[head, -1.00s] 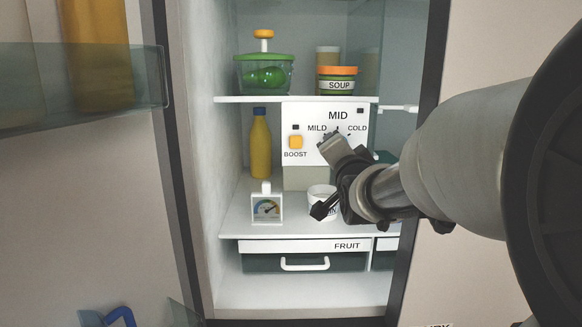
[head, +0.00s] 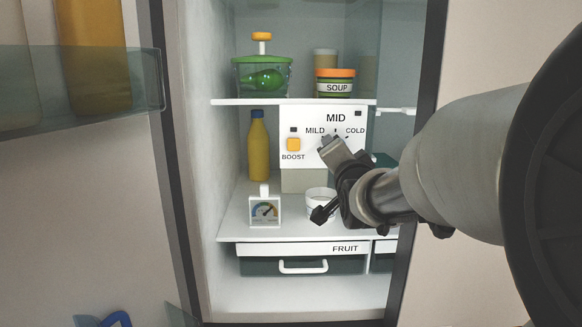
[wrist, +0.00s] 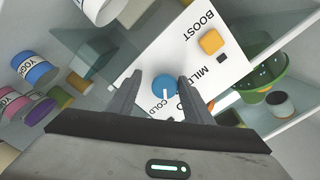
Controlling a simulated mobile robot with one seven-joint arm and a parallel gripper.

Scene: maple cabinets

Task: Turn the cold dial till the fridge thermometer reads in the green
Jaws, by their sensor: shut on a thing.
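The white control panel (head: 312,170) in the fridge is marked MILD, MID and COLD. My gripper (head: 332,147) reaches it from the right and covers most of the dial in the head view. In the wrist view, the blue dial (wrist: 164,85) with a white pointer line sits between the two fingers of my gripper (wrist: 159,84), which is shut on it. The pointer points down in that picture. The thermometer (head: 265,211) stands on the shelf at lower left. Its needle leans up and right; the exact colour under its tip is too small to tell.
A yellow BOOST button (head: 293,144) is left of the dial. A yellow bottle (head: 259,150), a white tub (head: 320,199), a SOUP jar (head: 336,87) and a green-lidded container (head: 262,75) stand nearby. The FRUIT drawer (head: 300,265) is below.

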